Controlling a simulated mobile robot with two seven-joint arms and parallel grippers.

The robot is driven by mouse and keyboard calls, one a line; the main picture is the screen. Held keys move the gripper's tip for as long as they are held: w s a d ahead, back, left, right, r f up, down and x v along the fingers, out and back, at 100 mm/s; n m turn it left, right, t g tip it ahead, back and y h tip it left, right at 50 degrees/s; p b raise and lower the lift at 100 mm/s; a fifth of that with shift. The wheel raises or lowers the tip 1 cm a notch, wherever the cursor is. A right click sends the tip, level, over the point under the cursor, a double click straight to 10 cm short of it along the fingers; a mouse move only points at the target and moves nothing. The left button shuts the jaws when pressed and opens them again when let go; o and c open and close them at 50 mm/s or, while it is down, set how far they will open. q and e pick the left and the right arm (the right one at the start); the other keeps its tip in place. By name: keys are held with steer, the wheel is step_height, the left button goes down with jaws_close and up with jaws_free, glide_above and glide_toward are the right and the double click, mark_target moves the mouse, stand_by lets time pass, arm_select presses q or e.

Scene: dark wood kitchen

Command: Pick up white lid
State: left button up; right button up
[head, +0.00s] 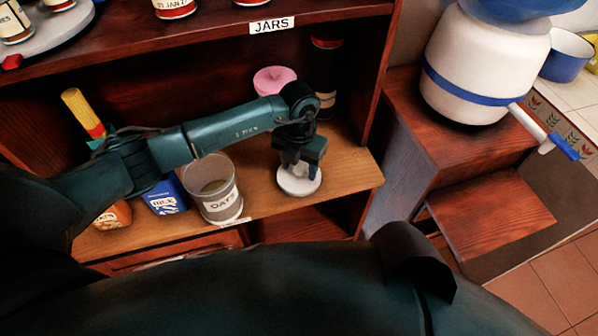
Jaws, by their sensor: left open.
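The white lid (299,183) is a round, pale disc lying on the light wood shelf, near its front edge and right of the oats jar. My left gripper (295,168) points down right above the lid, with its fingertips at the lid's top. Its jaws are open. The fingers hide part of the lid's middle, and I cannot tell whether they touch it. My right gripper is not in view.
A clear jar labelled oats (215,190) stands close left of the lid, with a blue box (165,196) beside it. A pink-topped item (274,79) and a dark bottle (326,75) stand behind.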

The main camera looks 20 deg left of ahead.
arm_select(q)
steer(key=c, duration=1.1)
steer(key=shift+r, duration=0.15)
steer(key=shift+c, duration=0.2)
